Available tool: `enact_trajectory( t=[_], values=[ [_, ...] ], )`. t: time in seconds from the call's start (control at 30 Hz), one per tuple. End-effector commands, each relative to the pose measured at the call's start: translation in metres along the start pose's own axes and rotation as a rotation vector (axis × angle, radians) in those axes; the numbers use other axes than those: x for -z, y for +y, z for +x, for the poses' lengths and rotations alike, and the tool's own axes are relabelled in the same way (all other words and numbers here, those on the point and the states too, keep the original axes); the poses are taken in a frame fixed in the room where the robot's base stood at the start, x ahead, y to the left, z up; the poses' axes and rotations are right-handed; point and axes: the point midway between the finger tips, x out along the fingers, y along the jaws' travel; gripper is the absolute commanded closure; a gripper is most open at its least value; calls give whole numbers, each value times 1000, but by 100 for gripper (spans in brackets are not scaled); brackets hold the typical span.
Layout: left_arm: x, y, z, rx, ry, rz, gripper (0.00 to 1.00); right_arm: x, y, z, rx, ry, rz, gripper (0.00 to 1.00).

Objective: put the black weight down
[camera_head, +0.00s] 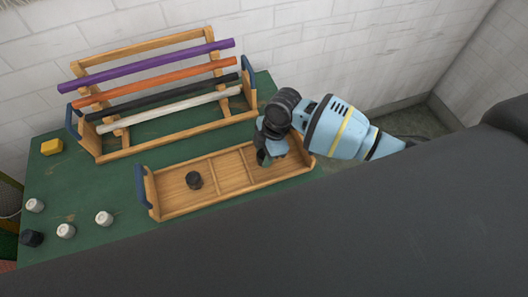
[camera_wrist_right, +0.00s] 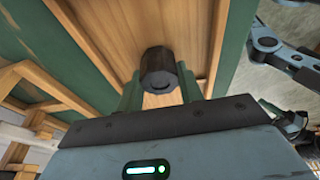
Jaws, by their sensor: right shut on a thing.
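My right gripper (camera_head: 268,158) is over the right part of the wooden tray (camera_head: 228,170). In the right wrist view its green fingers (camera_wrist_right: 160,92) are shut on a black weight (camera_wrist_right: 158,70), with the tray's wooden floor behind it. The gripper hides this weight in the head view. I cannot tell whether the weight touches the tray floor. Another black weight (camera_head: 194,180) stands in the tray's left compartment. My left gripper is not in view.
A rack (camera_head: 165,85) with purple, orange, black and white rolls stands behind the tray on the green table (camera_head: 105,180). Several white weights (camera_head: 104,218), a dark one (camera_head: 31,239) and a yellow block (camera_head: 51,147) are at the left. The tray's middle compartment is empty.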

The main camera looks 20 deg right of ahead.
Motion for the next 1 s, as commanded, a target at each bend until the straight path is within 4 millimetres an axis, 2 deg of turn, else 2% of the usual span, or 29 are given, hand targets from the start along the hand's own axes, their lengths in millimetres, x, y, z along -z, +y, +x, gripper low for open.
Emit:
enact_trajectory(
  t=[0.33,0.37,0.5,0.83,1.0],
  values=[
    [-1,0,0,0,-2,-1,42,0,0,2,-2,2,0,99],
    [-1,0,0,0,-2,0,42,0,0,3,0,0,0,61],
    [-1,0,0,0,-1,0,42,0,0,2,-1,0,0,43],
    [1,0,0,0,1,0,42,0,0,0,-1,0,0,42],
    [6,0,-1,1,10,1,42,0,2,-18,-5,1,0,42]
  ],
)
